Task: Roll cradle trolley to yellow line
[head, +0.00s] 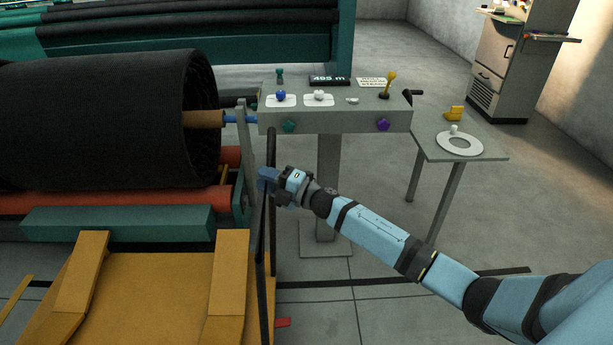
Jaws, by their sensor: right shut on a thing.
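The cradle trolley (150,300) is an ochre platform with two raised wedge blocks, at the lower left of the head view. Dark upright handle bars (264,240) stand at its right end. My right gripper (267,180) is shut on a handle bar, partway up it. A yellow strip (15,302) shows on the floor at the far left edge, left of the trolley; only a short piece is in view. My left gripper is not in view.
A large black netting roll (100,120) lies on red rollers (120,202) behind the trolley. A grey control console (335,105) on a post stands behind my right gripper. A small side table (455,153) stands right. Open floor lies to the right.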

